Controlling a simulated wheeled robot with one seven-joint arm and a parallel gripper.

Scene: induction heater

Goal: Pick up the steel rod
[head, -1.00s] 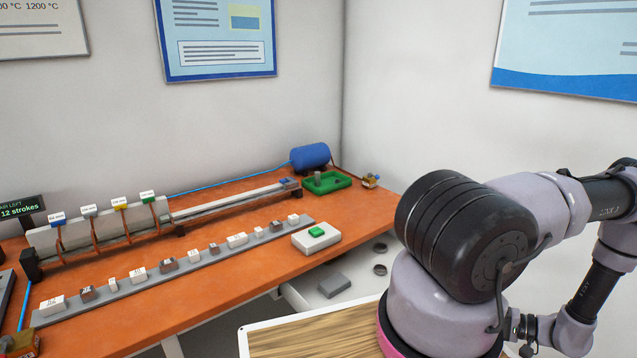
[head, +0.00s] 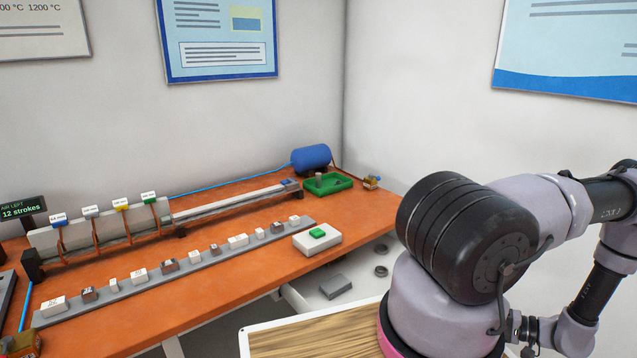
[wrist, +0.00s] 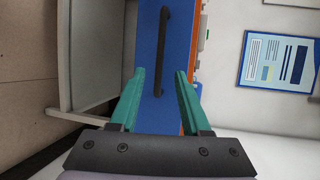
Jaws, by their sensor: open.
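A small grey upright cylinder (head: 319,178) stands in the green tray (head: 342,186) at the back right of the orange bench. It may be the steel rod, but it is too small to be sure. No other rod can be made out clearly. My gripper (wrist: 160,75) shows in the wrist view with its two teal fingers apart and nothing between them. Its fingers point toward a blue panel with a dark bar handle (wrist: 164,50), seen beyond them. The gripper cannot be seen in the head view, where my arm fills the right side.
On the orange bench (head: 250,262) are a long rail (head: 235,202), a grey strip with several small labelled blocks, a white box with a green button (head: 317,236) and a blue cylinder (head: 311,157). A wood-topped table (head: 290,340) stands in front.

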